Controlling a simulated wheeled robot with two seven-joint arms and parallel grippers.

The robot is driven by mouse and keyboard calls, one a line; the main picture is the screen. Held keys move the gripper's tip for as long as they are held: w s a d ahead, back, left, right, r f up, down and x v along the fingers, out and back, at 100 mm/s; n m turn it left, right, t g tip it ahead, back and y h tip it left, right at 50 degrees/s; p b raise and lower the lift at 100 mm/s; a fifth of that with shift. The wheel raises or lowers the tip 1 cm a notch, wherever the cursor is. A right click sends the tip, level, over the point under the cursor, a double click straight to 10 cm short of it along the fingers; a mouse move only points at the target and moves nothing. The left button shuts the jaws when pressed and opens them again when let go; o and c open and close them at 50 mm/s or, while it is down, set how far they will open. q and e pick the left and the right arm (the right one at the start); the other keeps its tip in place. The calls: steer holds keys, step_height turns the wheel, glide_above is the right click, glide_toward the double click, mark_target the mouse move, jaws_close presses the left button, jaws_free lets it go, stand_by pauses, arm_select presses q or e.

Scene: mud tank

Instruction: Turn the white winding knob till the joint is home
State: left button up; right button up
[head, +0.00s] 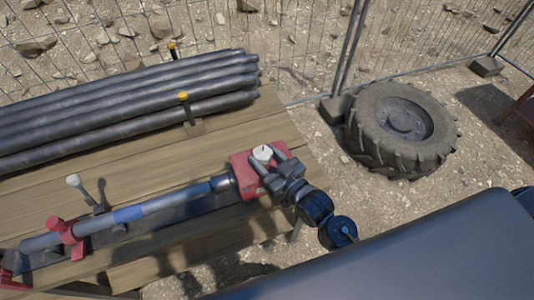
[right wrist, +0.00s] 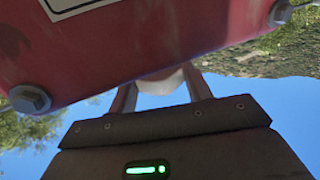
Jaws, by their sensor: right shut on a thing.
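The white winding knob (head: 262,153) sits on top of a red block (head: 243,176) at the right end of the pipe line on the wooden table. My right gripper (head: 270,160) reaches in from the right with its two fingers on either side of the knob. In the right wrist view the white knob (right wrist: 162,83) shows between the fingers, partly hidden by the red housing (right wrist: 140,40). A grey pipe (head: 175,198) with a blue band (head: 128,214) runs left from a dark collar beside the red block. Any gap at the joint is too small to judge. My left gripper is out of view.
Several dark pipes (head: 120,105) lie at the table's back, held by yellow-capped posts (head: 184,97). A red clamp (head: 66,232) and a white-topped handle (head: 73,181) are at the left. A large tyre (head: 400,128) lies on the ground by the wire fence.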

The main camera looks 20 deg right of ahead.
steer(key=shift+a+m+t+h, duration=0.2)
steer(key=shift+m+t+h, duration=0.4)
steer(key=shift+m+h, duration=0.9)
steer(key=shift+h, duration=0.5)
steer(key=o, duration=1)
steer(key=shift+c, duration=0.2)
steer(key=shift+s, duration=0.1)
steer(key=shift+s+f, duration=0.1)
steer(key=shift+s, duration=0.1)
steer(key=s+d+b, duration=0.1)
steer(key=s+b, duration=0.1)
steer(key=s, duration=0.8)
steer(key=shift+d+b, duration=0.35)
